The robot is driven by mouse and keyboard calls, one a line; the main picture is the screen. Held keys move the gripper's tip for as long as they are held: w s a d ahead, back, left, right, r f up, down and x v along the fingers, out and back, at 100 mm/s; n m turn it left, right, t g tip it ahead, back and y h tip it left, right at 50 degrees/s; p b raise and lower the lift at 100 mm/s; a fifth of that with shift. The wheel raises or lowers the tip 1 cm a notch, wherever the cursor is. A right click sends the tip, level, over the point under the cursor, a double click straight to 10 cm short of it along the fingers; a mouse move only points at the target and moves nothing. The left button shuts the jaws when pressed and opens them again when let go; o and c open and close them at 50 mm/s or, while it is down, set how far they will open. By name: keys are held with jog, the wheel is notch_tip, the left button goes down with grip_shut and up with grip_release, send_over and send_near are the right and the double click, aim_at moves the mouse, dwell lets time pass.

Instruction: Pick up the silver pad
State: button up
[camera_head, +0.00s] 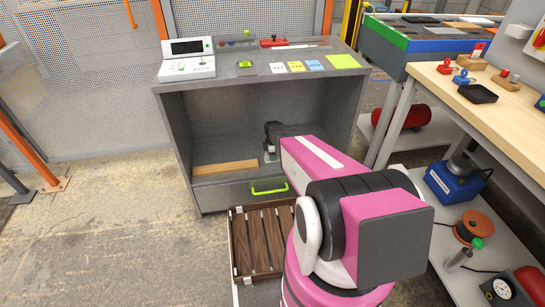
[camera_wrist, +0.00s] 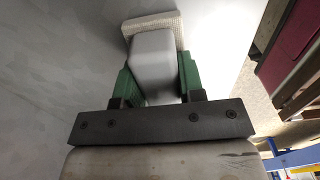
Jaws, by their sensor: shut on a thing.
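The silver pad (camera_wrist: 152,48) is a smooth light-grey block with rounded edges and a cream, ribbed layer at its far end. It shows in the wrist view between the green fingers of my gripper (camera_wrist: 160,80), which is shut on it. In the head view my gripper (camera_head: 271,155) is inside the open compartment of the grey cabinet (camera_head: 222,78), low near the shelf floor. My arm hides much of that area, and the pad cannot be made out clearly there. I cannot tell whether the pad touches the shelf.
A wooden strip (camera_head: 224,168) lies at the shelf's front left. Below are a drawer with a green handle (camera_head: 269,187) and a slatted wooden crate (camera_head: 262,240). A white device (camera_head: 187,60) and coloured notes (camera_head: 314,65) are on the cabinet top. A workbench (camera_head: 510,117) stands right.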

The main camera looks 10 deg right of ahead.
notch_tip(320, 180, up, 4)
jog(key=shift+s+f, duration=0.1)
jog(key=shift+f, duration=0.15)
jog(key=s+a+r, duration=0.5)
jog(key=a+r, duration=0.2)
jog(key=a, duration=0.3)
jog(key=shift+s+a, duration=0.15)
jog(key=o, duration=0.4)
jog(key=shift+c, duration=1.4)
jog(key=shift+r, duration=0.1)
